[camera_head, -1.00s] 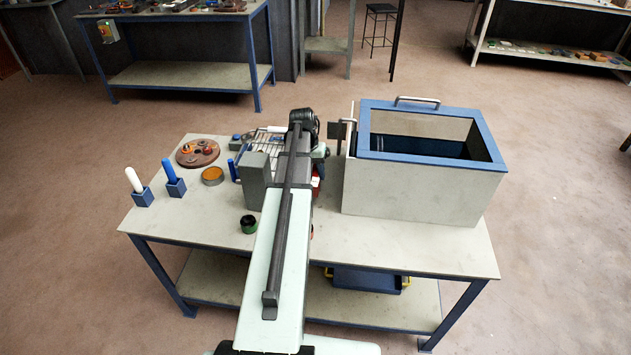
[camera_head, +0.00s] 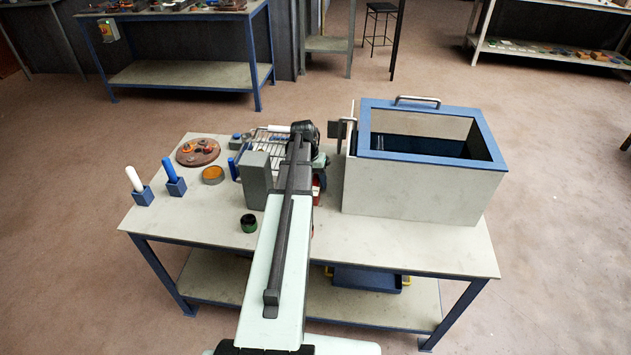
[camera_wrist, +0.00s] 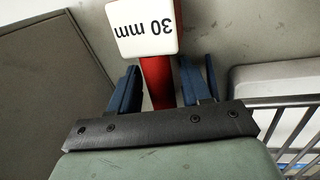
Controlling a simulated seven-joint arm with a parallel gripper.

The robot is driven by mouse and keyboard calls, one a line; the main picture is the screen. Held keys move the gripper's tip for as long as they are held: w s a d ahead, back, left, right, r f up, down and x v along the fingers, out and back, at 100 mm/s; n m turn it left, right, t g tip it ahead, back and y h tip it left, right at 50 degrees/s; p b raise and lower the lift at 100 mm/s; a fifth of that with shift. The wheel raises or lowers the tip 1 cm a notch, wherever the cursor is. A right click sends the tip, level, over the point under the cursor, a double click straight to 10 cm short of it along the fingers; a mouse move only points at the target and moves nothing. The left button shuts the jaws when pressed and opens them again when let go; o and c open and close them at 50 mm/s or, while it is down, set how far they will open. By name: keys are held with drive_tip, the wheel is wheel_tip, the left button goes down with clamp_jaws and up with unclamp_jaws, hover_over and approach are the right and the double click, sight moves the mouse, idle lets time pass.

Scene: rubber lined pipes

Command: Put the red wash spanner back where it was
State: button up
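The red wash spanner (camera_wrist: 159,82) has a white tag (camera_wrist: 145,26) marked "30 mm", which reads upside down in the wrist view. Its red handle lies between the two blue fingers of my gripper (camera_wrist: 161,85). Narrow gaps show beside the handle, and I cannot tell whether the fingertips press on it. The lower end of the handle is hidden behind my gripper's dark bar. In the head view a small red part (camera_head: 317,189) shows just right of my arm. My arm hides the fingers there.
A large pale box with a blue rim (camera_head: 430,158) stands close on the right. A grey block (camera_head: 254,180) and a wire rack (camera_head: 268,142) are left of my arm. A dark green-rimmed pot (camera_head: 249,224) stands nearer the front. The table's front right is clear.

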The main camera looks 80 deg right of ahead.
drive_tip(key=shift+o, duration=0.8)
wheel_tip(320, 180, up, 14)
drive_tip(key=w, duration=0.2)
drive_tip(key=shift+w+d+f, duration=0.2)
drive_tip(key=shift+w+f, duration=0.05)
drive_tip(key=shift+w, duration=0.05)
idle(0.7)
